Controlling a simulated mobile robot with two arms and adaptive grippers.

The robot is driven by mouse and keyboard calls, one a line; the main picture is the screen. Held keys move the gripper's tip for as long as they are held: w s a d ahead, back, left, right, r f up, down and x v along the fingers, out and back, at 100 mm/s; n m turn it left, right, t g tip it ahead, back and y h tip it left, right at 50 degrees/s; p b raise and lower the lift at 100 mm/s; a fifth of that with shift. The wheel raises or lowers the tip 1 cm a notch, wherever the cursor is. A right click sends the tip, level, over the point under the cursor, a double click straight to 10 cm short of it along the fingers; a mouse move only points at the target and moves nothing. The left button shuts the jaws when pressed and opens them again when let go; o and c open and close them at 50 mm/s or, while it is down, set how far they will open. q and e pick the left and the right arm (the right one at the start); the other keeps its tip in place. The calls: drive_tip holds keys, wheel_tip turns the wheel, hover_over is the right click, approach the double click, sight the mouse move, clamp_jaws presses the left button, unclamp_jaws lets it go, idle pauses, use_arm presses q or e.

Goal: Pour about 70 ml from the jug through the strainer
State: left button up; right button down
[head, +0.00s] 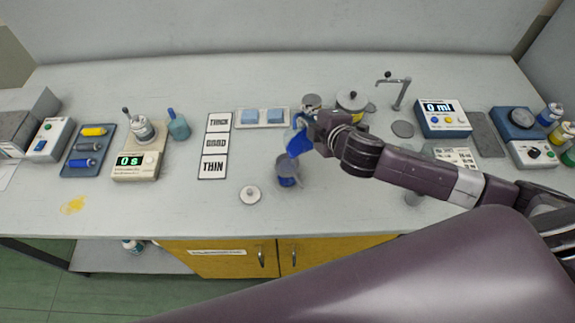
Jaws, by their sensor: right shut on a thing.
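My right gripper (318,126) reaches in from the right and is shut on a blue jug (298,142). The jug is held above the bench and looks tilted, its lower end toward the strainer. The strainer (286,164) is a small dark round piece sitting over a blue-banded cup (288,181), just below and left of the jug. Whether liquid is flowing cannot be told. The gripper's fingers partly hide the jug's handle side. My left gripper is not in view.
A white lid (250,195) lies left of the cup. Cards marked THICK, GOOD and THIN (214,146) lie further left. A timer (135,166) shows 0 s; a blue meter (442,118) shows 0 ml. A lidded pot (351,101) stands behind my gripper.

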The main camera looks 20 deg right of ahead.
drive_tip(key=shift+a, duration=0.1)
idle(0.7)
drive_tip(key=shift+s+a+r+n+h, duration=0.1)
drive_tip(key=shift+a+r+n+h, duration=0.25)
drive_tip(key=shift+n+h, duration=0.2)
idle(1.2)
drive_tip(key=shift+d, duration=0.1)
drive_tip(key=shift+d+f+m+b, duration=0.25)
drive_tip(key=shift+d+f+b, duration=0.05)
drive_tip(key=shift+d+f, duration=0.05)
drive_tip(key=p, duration=0.1)
drive_tip(key=d+r+m+y+p, duration=0.1)
drive_tip(key=p, duration=0.1)
drive_tip(key=shift+w+d+r+g+y, duration=0.15)
drive_tip(key=shift+w+g+y, duration=0.1)
drive_tip(key=shift+w+g, duration=0.15)
drive_tip(key=shift+d+f+m, duration=0.2)
drive_tip(key=shift+f+m, duration=0.4)
drive_tip(key=shift+f, duration=0.15)
drive_tip(key=shift+w+d+r+m+y+p, duration=0.1)
drive_tip(key=shift+w+d+m+y+p, duration=0.1)
drive_tip(key=shift+m+y+p, duration=0.3)
drive_tip(key=shift+a+f, duration=0.1)
drive_tip(key=shift+f, duration=0.15)
